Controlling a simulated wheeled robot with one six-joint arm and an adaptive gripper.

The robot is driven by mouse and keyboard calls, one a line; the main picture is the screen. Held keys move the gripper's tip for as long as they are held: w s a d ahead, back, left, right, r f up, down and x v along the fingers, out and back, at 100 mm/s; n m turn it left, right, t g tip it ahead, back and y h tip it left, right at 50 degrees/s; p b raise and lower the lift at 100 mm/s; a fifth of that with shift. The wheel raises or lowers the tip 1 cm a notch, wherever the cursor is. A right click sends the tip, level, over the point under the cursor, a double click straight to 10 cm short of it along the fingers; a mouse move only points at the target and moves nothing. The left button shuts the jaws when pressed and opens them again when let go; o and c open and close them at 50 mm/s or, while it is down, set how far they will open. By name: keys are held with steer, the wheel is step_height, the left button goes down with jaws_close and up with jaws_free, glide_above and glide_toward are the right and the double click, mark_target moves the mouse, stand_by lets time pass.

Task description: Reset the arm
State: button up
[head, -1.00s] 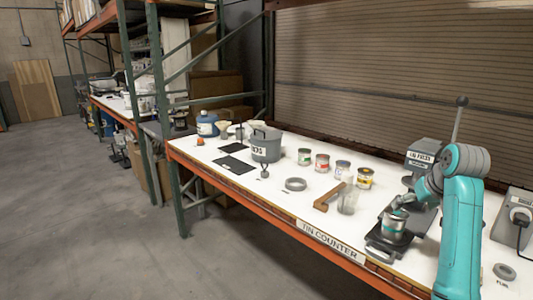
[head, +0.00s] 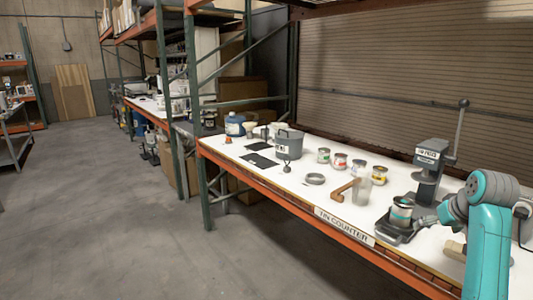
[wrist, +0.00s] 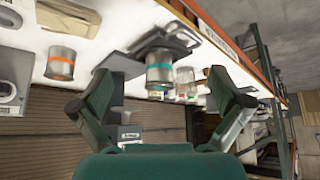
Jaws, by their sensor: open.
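My gripper (wrist: 158,82) is open and empty in the wrist view, its two dark fingers spread wide. It also shows in the head view (head: 425,221), partly hidden at the end of my teal arm, just right of a metal can with a teal band (head: 401,208). That can stands upright on a black scale-like device (head: 392,231). In the wrist view the can (wrist: 160,68) appears between the fingers, beyond them, with nothing gripped.
A lever press (head: 430,165) stands behind the can. A clear cup (head: 362,191), a wooden block (head: 344,190), a grey ring (head: 315,179), several small tins and a grey pot (head: 289,145) lie further left. An orange-banded can (wrist: 60,64) shows in the wrist view.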

steer(key=s+a+f+t, duration=0.1)
steer(key=s+a+f, duration=0.15)
steer(key=f, duration=0.55)
steer(key=s+a+f, duration=0.1)
steer(key=a+f, duration=0.3)
steer(key=f, duration=0.3)
steer(key=s+a+f+t, duration=0.1)
steer(key=s+a+f, duration=0.15)
steer(key=f, duration=0.55)
steer(key=s+a+f+t, duration=0.2)
steer(key=s+a+f, duration=0.85)
steer(key=s, duration=0.35)
steer(key=s+a+t, duration=0.1)
steer(key=s+a, duration=0.2)
steer(key=s, duration=0.7)
steer(key=s+a+t, duration=0.1)
steer(key=s+a, duration=0.2)
steer(key=s, duration=0.6)
steer(key=s+a+r+t, duration=0.1)
steer(key=s+r, duration=0.5)
steer(key=s, duration=0.2)
steer(key=s+a+r+n+t, duration=0.1)
steer(key=s+a+r, duration=0.1)
steer(key=s+r, duration=0.5)
steer(key=shift+s+y, duration=0.4)
steer(key=shift+s, duration=0.75)
